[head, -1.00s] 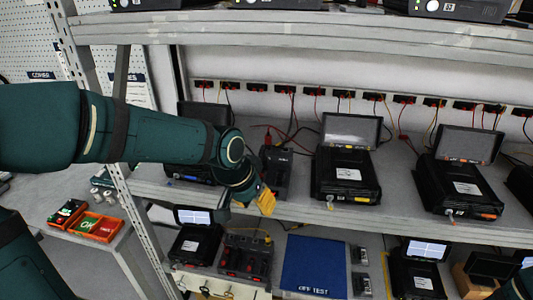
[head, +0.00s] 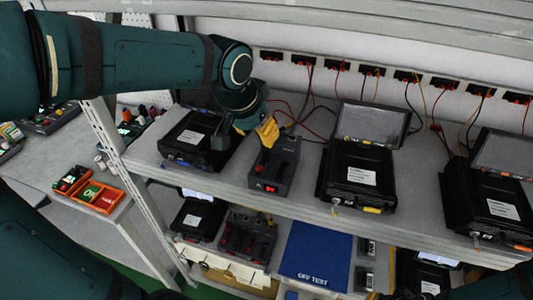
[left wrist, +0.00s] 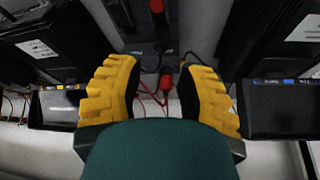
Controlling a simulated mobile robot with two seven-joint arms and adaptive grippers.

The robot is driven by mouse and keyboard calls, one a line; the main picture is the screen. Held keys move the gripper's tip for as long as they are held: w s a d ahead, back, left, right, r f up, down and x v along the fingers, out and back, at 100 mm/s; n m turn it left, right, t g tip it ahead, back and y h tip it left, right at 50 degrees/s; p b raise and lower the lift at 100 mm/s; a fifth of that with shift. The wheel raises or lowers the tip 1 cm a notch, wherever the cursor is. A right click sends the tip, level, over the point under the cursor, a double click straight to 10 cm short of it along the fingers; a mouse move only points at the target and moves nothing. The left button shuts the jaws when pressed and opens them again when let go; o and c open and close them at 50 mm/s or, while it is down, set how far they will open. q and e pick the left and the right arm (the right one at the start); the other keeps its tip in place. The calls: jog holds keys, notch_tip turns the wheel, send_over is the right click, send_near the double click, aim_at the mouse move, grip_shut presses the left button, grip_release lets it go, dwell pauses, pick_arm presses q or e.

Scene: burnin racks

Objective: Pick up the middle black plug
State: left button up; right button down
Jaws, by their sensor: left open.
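My left gripper (head: 268,131) has yellow fingers and hangs just above and behind the grey charger-like unit (head: 275,165) with a red display on the upper shelf. In the left wrist view the yellow fingers (left wrist: 160,90) stand wide apart. Between them in that view are a red connector (left wrist: 165,82) and thin red and black leads; nothing is gripped. Small black plug or socket blocks with red parts line the back wall, one of them near the row's middle (head: 372,71). I cannot tell which is the middle black plug.
Black cased testers stand on the upper shelf, left (head: 203,142) and right (head: 360,172) of the unit. Red, black and yellow leads hang behind them. A blue mat (head: 316,255) lies on the lower shelf. Orange trays (head: 97,197) sit on the side table.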

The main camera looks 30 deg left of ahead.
aim_at(264, 148)
pick_arm(q)
jog(key=x, duration=0.9)
jog(key=shift+a+b, duration=0.1)
jog(key=shift+b, duration=0.25)
grip_shut()
